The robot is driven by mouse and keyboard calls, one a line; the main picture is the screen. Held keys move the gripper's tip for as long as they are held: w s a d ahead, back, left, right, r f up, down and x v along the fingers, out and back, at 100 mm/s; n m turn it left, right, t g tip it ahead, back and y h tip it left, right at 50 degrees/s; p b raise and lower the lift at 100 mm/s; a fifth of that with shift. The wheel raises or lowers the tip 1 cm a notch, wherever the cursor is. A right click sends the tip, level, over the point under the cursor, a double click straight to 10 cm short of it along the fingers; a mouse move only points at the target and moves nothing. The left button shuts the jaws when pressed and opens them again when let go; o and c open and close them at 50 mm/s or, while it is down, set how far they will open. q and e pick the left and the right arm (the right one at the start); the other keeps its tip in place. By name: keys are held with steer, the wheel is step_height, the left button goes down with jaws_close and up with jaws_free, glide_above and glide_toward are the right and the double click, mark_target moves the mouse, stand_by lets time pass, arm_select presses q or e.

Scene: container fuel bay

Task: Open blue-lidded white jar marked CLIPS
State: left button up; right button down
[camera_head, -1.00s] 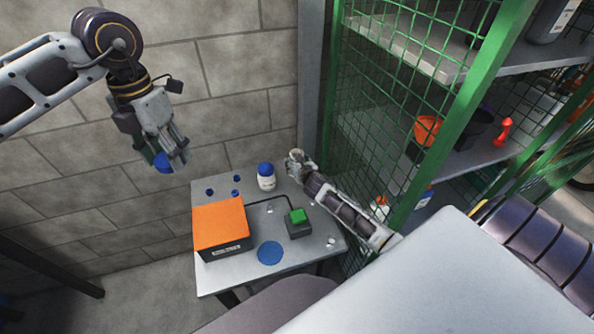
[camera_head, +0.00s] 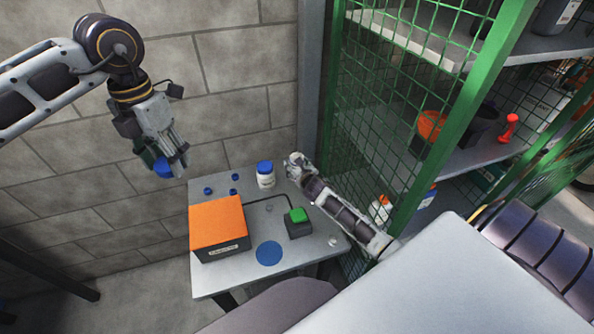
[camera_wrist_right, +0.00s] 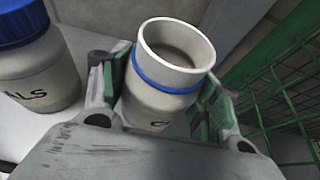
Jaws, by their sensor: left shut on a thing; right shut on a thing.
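The white jar (camera_wrist_right: 165,85) is in the right wrist view. Its mouth is open, a blue ring circles its neck, and only a "C" of its marking shows. My right gripper (camera_wrist_right: 160,98) is shut on the jar, with a finger on each side. In the head view my right gripper (camera_head: 294,160) is at the back of the small table; I cannot make out the jar there. My left gripper (camera_head: 178,160) is shut on a blue lid (camera_head: 163,168), held up in front of the wall, well left of the jar.
A second white jar with a blue lid (camera_head: 265,174), its marking ending in "ALS", stands close to my right gripper. The table (camera_head: 230,277) carries an orange-topped box (camera_head: 218,222), a green button box (camera_head: 298,222), a blue disc and small blue pieces. Green mesh (camera_head: 375,110) borders the right.

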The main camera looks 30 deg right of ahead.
steer(key=shift+f, duration=0.25)
stand_by(0.3)
steer(key=shift+c, duration=1.9)
jaws_free()
steer(key=shift+f, duration=0.1)
steer(key=v, duration=1.2)
